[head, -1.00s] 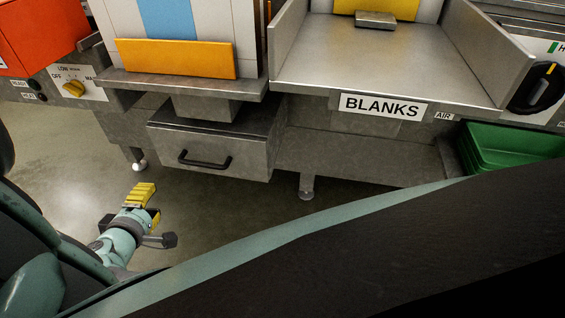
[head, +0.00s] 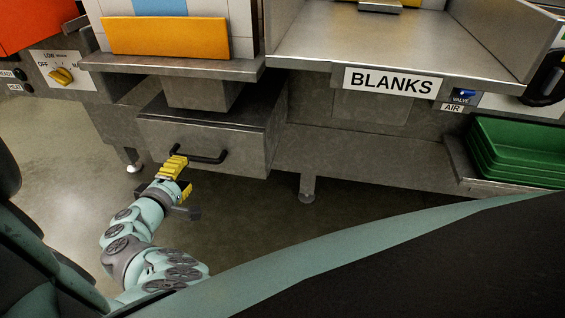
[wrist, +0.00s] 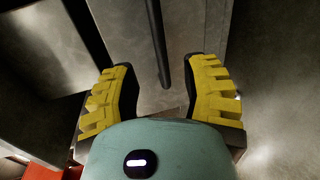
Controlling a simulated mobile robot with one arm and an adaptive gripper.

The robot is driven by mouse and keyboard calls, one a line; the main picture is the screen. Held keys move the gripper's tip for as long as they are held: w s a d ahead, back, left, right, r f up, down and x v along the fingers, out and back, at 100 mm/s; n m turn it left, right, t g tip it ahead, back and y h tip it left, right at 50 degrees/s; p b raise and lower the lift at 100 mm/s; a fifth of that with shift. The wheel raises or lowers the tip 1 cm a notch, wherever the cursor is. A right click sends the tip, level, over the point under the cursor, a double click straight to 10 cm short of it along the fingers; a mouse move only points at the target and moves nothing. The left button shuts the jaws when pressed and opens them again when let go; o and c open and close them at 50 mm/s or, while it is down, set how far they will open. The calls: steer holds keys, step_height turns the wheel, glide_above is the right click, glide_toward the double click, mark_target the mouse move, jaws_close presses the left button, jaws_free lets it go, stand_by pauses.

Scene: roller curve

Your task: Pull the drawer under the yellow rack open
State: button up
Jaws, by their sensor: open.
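The grey metal drawer (head: 240,145) sits under the rack with the yellow-orange front lip (head: 165,36) and looks closed. Its black bar handle (head: 212,158) runs across the drawer front. My gripper (head: 177,178) is in front of the drawer, near the left end of the handle. In the wrist view, my gripper (wrist: 165,92) shows two yellow ridged fingers spread apart. The dark handle (wrist: 158,45) reaches down from the top between the fingertips, with clear space on both sides. I cannot tell how deep between the fingers it lies. Nothing is held.
A knob panel (head: 60,73) is at the left. The BLANKS tray (head: 400,45) projects at the upper right, above a lower shelf. Green bins (head: 515,155) stand at the right. A bench leg (head: 307,187) stands right of the drawer. Open floor lies before the drawer.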

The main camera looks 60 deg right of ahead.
mark_target(195, 160)
steer(key=shift+b+x, duration=1)
steer(key=shift+x, duration=2.75)
jaws_close()
